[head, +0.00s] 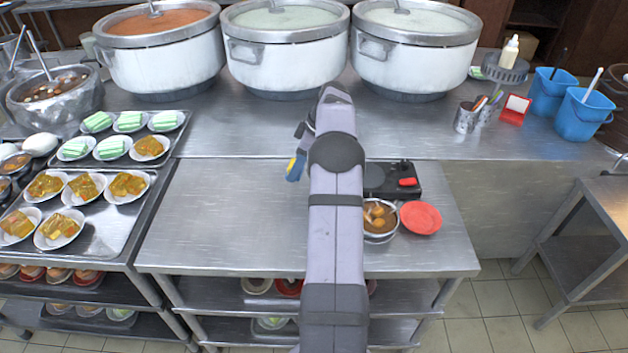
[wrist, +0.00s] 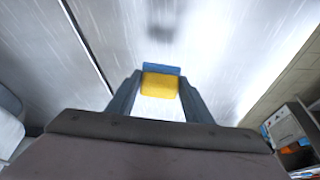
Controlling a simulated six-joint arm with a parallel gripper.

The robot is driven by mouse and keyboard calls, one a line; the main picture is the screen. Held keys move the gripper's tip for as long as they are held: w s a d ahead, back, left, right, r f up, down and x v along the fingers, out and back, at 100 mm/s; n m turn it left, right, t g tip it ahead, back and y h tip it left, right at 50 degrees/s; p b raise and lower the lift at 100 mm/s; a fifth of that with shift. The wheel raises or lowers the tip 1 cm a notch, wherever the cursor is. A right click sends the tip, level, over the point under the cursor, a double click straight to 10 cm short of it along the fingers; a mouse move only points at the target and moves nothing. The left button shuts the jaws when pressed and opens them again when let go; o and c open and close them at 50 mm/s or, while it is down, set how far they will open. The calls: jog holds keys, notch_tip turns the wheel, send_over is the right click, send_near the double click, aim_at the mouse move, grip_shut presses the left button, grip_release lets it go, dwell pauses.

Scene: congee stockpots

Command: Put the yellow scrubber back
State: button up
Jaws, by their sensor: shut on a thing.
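The yellow scrubber (wrist: 160,84) with a blue layer is held between the two fingers of my gripper (wrist: 158,92) in the wrist view. My gripper is shut on it, above a bare steel surface. In the head view the gripper (head: 294,168) is left of my arm, and a little yellow and blue of the scrubber shows at its tip. My arm hides part of the table behind it.
A steel table (head: 220,215) is mostly clear on the left. A bowl of food (head: 380,235), a red plate (head: 421,217) and a black burner (head: 375,178) stand on its right. Trays (head: 110,235) of plated food lie left. Large pots (head: 285,60) and blue buckets (head: 582,115) stand behind.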

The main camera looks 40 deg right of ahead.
jog(key=d+r+m+h, duration=0.3)
jog(key=d+m+h, duration=0.2)
jog(key=m, duration=1)
jog(key=shift+w+d+r+m+h, duration=0.25)
jog(key=shift+w+d+m+h, duration=0.05)
jog(key=shift+d, duration=0.85)
jog(key=shift+f, duration=0.15)
jog(key=shift+f+p, duration=1.05)
jog(key=shift+f, duration=3.8)
jog(key=shift+f, duration=0.15)
jog(key=o, duration=1)
